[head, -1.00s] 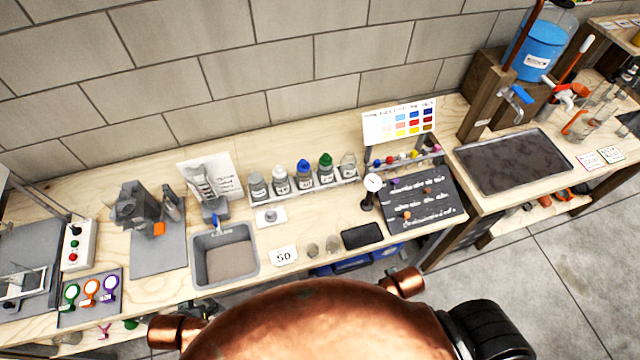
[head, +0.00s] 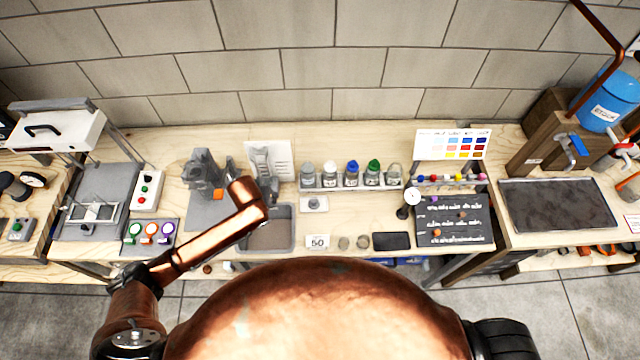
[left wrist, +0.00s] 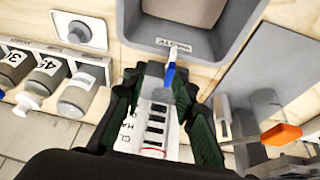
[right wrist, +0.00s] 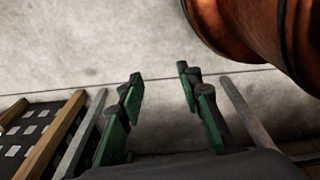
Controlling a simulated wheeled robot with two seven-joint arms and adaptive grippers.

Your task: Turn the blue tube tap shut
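In the head view my left arm reaches over the basin (head: 292,232) and hides the tap; the left gripper (head: 271,188) is barely visible there. My right gripper (right wrist: 162,78) is open and empty over the floor.
Several labelled bottles (head: 352,175) stand in a rack right of the basin. A grey device (head: 203,172) stands to its left. Another blue tap (head: 577,147) hangs by the blue barrel (head: 603,102) at the far right. The bench front between basin and slate is mostly low items.

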